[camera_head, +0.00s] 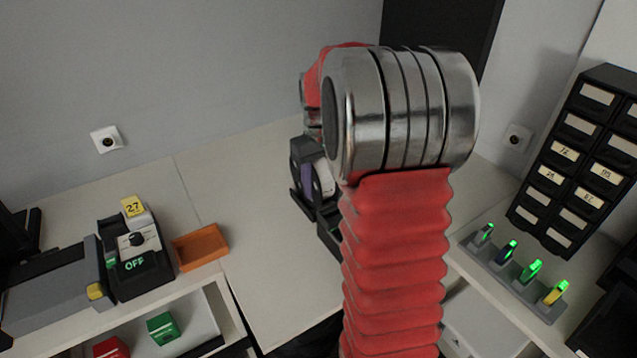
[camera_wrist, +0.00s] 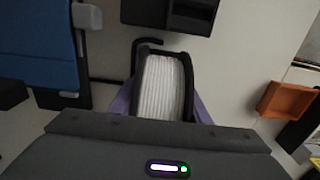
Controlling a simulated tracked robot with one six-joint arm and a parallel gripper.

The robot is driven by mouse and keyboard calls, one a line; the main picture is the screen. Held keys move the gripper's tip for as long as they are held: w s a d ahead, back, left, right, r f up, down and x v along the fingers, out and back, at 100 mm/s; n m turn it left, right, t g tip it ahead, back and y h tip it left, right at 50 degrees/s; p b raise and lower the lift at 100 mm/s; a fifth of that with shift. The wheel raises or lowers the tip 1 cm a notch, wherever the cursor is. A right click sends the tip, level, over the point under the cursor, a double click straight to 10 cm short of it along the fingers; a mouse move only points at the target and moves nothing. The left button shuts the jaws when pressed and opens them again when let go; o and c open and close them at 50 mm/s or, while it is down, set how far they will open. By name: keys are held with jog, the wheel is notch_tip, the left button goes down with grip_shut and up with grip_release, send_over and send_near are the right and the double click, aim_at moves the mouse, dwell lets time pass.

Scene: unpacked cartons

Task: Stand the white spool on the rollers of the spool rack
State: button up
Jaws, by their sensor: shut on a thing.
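My gripper (camera_wrist: 160,112) is shut on the white spool (camera_wrist: 160,85), seen in the wrist view between my purple fingers. The spool has a white wound band between black rims. In the head view my gripper (camera_head: 312,180) shows at the left of my red arm, with a bit of the white spool (camera_head: 324,172) beside a purple finger. Most of the spool is hidden there. A black blocky object (camera_wrist: 180,14) lies beyond the spool at the top of the wrist view. I cannot tell whether it is the spool rack, or whether the spool touches anything.
A grey stand with green-lit sticks (camera_head: 513,274) and a black drawer cabinet (camera_head: 580,160) stand right. A blue object (camera_wrist: 38,42) is left in the wrist view. White tabletop between is bare.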

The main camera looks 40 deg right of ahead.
jog(key=shift+f, duration=0.15)
jog(key=o, duration=1.5)
jog(key=shift+c, duration=0.2)
notch_tip(320, 180, up, 14)
jog(key=shift+f, duration=0.1)
